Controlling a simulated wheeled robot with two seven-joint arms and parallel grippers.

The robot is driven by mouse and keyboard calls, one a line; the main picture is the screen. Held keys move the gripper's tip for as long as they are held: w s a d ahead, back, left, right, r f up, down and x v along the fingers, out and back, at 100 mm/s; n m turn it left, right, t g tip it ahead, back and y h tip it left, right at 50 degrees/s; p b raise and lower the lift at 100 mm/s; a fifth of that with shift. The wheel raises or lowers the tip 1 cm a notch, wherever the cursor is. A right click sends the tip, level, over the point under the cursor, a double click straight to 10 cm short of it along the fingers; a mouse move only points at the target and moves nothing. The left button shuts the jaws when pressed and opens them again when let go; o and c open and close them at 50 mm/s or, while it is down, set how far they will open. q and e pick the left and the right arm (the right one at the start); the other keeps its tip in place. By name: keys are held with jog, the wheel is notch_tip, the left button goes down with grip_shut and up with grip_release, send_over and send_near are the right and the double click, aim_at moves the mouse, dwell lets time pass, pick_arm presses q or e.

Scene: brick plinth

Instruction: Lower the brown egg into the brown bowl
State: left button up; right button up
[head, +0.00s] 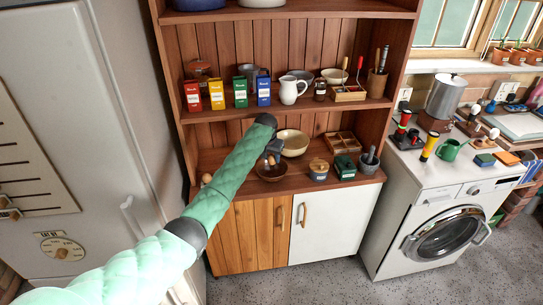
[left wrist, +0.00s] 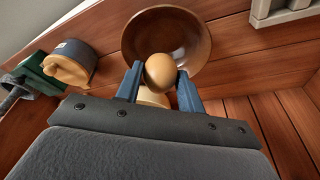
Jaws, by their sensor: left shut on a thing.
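The brown egg (left wrist: 160,72) is between the two blue fingers of my left gripper (left wrist: 160,78), which is shut on it. The brown bowl (left wrist: 190,32) shows just beyond the egg in the left wrist view, its inside empty where visible. In the head view the left gripper (head: 272,154) is over the brown bowl (head: 272,176), which stands on the cabinet counter. The egg (head: 271,162) is small there and partly hidden by the gripper. I cannot tell the exact gap between egg and bowl. My right gripper is not in view.
A large cream bowl (head: 294,141) stands behind the brown bowl. A lidded jar (head: 318,170), a green box (head: 344,166) and a mortar (head: 369,163) stand to the right. Another egg-like thing (head: 206,179) is at the left. A shelf (head: 230,112) runs above the counter.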

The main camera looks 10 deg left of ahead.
aim_at(271, 163)
pick_arm(q)
jog(key=shift+f+b, duration=0.55)
jog(key=shift+f, duration=1.35)
jog(key=shift+f+b, duration=1)
jog(key=shift+f, duration=1.5)
dwell(1.3)
jog(key=o, duration=0.7)
jog(key=shift+o, duration=0.2)
jog(key=shift+r, duration=0.1)
